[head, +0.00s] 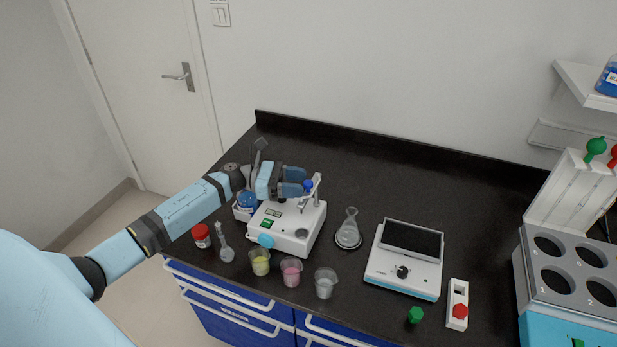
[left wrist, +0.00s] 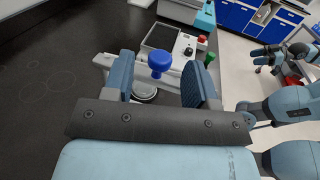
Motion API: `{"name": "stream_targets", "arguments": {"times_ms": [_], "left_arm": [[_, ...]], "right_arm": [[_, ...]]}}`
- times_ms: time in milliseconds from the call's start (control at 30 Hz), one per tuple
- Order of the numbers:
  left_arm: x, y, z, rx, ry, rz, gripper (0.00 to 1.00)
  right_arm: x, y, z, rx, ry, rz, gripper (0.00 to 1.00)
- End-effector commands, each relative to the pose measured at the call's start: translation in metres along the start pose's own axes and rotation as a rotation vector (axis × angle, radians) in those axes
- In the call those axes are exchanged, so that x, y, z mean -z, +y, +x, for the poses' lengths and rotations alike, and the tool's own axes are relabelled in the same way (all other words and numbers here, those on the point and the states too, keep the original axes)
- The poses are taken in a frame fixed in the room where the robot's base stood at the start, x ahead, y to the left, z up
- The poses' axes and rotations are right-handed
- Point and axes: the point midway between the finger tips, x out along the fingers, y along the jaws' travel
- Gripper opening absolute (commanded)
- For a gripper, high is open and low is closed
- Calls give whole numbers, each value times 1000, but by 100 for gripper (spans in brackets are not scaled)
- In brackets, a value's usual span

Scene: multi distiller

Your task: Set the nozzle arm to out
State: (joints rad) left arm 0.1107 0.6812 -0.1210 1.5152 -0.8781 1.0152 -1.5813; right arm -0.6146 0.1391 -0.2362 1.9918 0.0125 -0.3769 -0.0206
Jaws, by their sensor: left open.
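The white multi distiller (head: 287,230) stands on the black bench. Its nozzle arm (head: 316,188) rises at the machine's right side and carries a blue knob (head: 309,185) on top. My left gripper (head: 303,181) reaches in from the left above the machine, with its blue-padded fingers open. In the left wrist view the blue knob (left wrist: 160,60) shows between the two fingers, with a gap on each side. The gripper partly hides the machine's back and the nozzle arm's base. At the right of that view a dark gripper (left wrist: 254,51), likely my right one, is small.
A red-lidded jar (head: 201,236), a small flask (head: 225,243) and several cups (head: 291,272) stand in front of and left of the machine. A conical flask (head: 348,230) and a white scale (head: 403,265) stand to its right. The bench behind is clear.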

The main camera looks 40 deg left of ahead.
Motion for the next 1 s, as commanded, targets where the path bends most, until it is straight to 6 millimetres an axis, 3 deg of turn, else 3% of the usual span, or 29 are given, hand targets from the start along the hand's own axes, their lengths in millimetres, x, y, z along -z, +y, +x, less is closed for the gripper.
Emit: {"name": "stream_targets", "arguments": {"times_ms": [200,567,667,800,1000], "left_arm": [[-2,0,26,0,-1,0,52],[0,0,32,0,0,0,52],[0,0,32,-1,0,0,34],[0,0,32,0,0,0,2],[0,0,32,-1,0,0,0]], "right_arm": [[10,3,-6,-8,7,-1,55],[8,5,-6,-11,3,0,55],[6,4,-6,-10,0,0,55],[6,3,-6,-8,-2,1,55],[6,2,-6,-7,-1,1,55]]}}
